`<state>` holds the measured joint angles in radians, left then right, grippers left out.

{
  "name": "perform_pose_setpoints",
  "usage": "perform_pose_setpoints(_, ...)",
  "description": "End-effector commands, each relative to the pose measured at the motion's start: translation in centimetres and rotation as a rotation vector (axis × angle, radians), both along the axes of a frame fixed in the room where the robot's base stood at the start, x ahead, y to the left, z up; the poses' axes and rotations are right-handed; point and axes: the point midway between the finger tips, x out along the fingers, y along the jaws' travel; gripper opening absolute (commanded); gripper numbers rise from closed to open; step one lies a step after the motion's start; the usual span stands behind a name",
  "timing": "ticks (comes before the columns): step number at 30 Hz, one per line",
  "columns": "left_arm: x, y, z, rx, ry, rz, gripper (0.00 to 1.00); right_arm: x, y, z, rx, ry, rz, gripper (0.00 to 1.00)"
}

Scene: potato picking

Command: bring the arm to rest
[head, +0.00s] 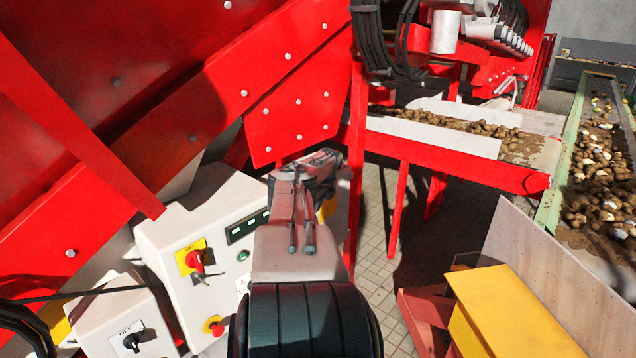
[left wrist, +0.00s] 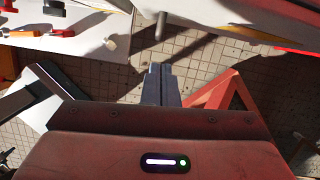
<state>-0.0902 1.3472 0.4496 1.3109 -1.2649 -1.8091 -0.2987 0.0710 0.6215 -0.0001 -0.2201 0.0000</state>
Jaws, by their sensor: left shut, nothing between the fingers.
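My left arm reaches up from the bottom middle of the head view. Its gripper (head: 328,160) is in front of the red machine and to the right of the white control box (head: 170,232). In the left wrist view the two dark fingers (left wrist: 161,72) lie side by side, shut and empty, above a tiled floor. My right gripper is in neither view.
A red machine (head: 95,75) fills the left. A red post (head: 354,170) stands just right of my gripper. A conveyor with potatoes (head: 450,124) lies behind; another (head: 600,160) runs along the right. A yellow box (head: 510,315) stands at the lower right. Tiled floor (head: 385,250) shows between.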

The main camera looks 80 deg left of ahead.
Motion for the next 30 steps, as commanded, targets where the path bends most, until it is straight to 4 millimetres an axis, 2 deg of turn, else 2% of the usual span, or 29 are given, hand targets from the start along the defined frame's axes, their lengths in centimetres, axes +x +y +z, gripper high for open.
perform_pose_setpoints(1,0.0,-0.1,0.7,0.001,0.005,-0.002,0.00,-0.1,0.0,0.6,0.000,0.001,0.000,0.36)
perform_pose_setpoints(6,0.2,-0.3,1.2,-0.001,0.002,0.000,0.00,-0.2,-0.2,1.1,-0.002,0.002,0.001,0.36)
perform_pose_setpoints(14,0.3,-0.3,1.2,-0.002,0.000,-0.001,0.00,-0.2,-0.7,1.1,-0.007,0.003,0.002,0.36)
perform_pose_setpoints(17,0.4,-0.7,0.6,-0.007,0.006,-0.004,0.00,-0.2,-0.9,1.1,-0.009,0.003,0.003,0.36)
perform_pose_setpoints(20,1.0,-2.5,-2.1,-0.032,0.030,-0.014,0.00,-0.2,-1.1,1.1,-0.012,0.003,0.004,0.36)
perform_pose_setpoints(23,2.1,-6.2,-6.7,-0.070,0.076,-0.033,0.00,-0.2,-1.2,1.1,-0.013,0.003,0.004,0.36)
perform_pose_setpoints(26,3.3,-11.5,-12.1,-0.106,0.126,-0.056,0.00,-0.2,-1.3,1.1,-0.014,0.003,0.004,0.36)
perform_pose_setpoints(27,3.7,-13.8,-14.1,-0.116,0.144,-0.063,0.00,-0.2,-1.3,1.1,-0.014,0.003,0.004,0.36)
perform_pose_setpoints(29,4.1,-17.5,-16.9,-0.129,0.166,-0.076,0.00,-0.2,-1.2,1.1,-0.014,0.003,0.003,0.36)
perform_pose_setpoints(30,4.5,-20.0,-18.6,-0.135,0.175,-0.084,0.00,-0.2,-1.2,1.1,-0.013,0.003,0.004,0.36)
